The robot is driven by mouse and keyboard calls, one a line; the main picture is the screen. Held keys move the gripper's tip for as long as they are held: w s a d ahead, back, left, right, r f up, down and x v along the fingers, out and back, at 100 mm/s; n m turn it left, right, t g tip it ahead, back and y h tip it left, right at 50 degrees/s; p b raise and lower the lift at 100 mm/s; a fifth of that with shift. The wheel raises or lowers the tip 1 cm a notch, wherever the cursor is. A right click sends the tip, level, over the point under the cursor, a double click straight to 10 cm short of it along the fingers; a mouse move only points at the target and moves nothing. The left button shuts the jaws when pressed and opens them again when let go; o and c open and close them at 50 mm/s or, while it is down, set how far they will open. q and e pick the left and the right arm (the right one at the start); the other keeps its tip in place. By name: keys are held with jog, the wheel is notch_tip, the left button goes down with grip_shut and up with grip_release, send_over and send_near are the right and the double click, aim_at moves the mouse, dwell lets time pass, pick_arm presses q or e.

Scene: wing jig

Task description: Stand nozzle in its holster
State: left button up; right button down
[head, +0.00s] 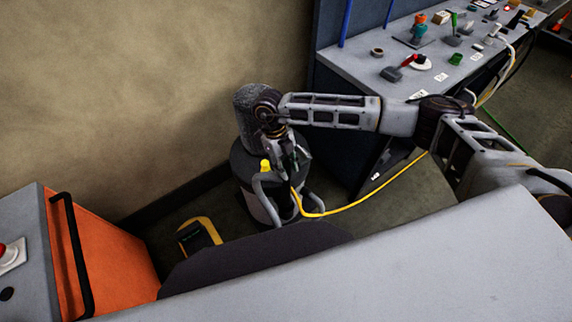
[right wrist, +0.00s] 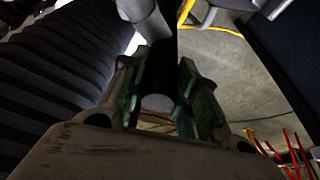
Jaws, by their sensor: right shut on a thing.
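My right gripper (head: 292,165) is at the front of a grey drum-shaped machine (head: 240,160) by the wall, pointing down. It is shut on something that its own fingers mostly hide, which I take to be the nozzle. In the right wrist view, the green-padded fingers (right wrist: 160,100) stand either side of a pale round piece (right wrist: 157,103). A yellow hose (head: 350,207) runs from just below the gripper toward the bench. I cannot make out the holster clearly. My left gripper is out of view.
A yellow-and-black item (head: 198,234) lies on the floor left of the machine. An orange cabinet (head: 100,250) with a black handle stands at lower left. A workbench (head: 350,60) with several tools is at upper right. A grey surface (head: 400,265) crosses the foreground.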

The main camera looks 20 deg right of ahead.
jog(key=shift+f+b, duration=2.4)
jog(key=shift+f, duration=0.6)
dwell(1.1)
jog(key=shift+f+b, duration=1.7)
jog(key=shift+f, duration=0.6)
dwell(0.6)
jog(key=c, duration=1)
grip_release()
